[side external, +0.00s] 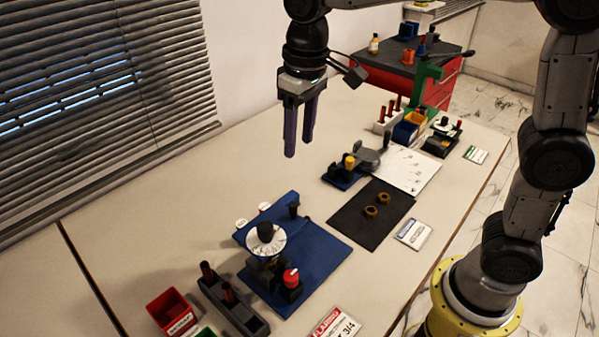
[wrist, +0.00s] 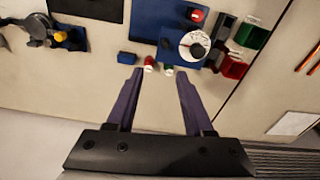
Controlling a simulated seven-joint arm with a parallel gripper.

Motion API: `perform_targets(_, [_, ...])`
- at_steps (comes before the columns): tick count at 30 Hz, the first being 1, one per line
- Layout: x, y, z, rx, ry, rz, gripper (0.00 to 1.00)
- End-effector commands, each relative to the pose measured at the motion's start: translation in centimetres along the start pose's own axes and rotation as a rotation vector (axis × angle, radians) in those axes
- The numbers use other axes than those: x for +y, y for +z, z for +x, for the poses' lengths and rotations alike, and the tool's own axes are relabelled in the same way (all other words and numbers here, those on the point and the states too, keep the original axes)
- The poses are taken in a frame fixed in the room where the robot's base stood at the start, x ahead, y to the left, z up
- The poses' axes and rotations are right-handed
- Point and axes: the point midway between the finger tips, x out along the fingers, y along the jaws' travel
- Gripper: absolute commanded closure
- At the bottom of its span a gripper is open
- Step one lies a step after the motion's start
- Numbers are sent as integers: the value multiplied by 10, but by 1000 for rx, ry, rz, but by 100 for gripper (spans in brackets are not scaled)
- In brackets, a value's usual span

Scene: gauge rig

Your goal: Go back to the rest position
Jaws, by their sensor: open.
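My gripper (side external: 299,150) hangs in the air above the table's far side, fingers pointing down. Its two purple fingers are apart with nothing between them in the side external view. In the wrist view my gripper (wrist: 155,85) also shows open and empty. The gauge rig, a blue base plate (side external: 322,262) with a white dial (side external: 265,241) and a red knob (side external: 291,277), stands on the table below and in front of the gripper. The dial (wrist: 193,46) also shows in the wrist view. The gripper touches nothing.
A dark mat (side external: 350,222) with two orange rings lies right of the rig. A dark rack (side external: 233,304) and a red bin (side external: 172,312) stand at the front left. Blinds (side external: 90,80) hang behind the table.

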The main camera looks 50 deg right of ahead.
Motion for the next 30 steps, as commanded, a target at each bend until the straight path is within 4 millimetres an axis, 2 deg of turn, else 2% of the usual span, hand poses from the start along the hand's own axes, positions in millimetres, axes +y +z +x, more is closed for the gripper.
perform_targets(1, [10, 11, -15, 34, -3, 23, 48])
perform_targets(3, [23, 30, -31, 78, -6, 53, 48])
perform_targets(6, [40, 61, -47, 142, -7, 88, 48])
perform_targets(9, [53, 94, -54, 205, -5, 116, 48])
perform_targets(14, [68, 146, -51, 303, 6, 149, 48])
perform_targets(18, [74, 185, -34, 374, 21, 161, 48])
perform_targets(21, [76, 205, -17, 404, 31, 155, 48])
perform_targets(24, [75, 214, -1, 408, 35, 138, 48])
perform_targets(27, [75, 215, 8, 405, 38, 120, 48])
perform_targets(30, [75, 212, 5, 418, 40, 110, 48])
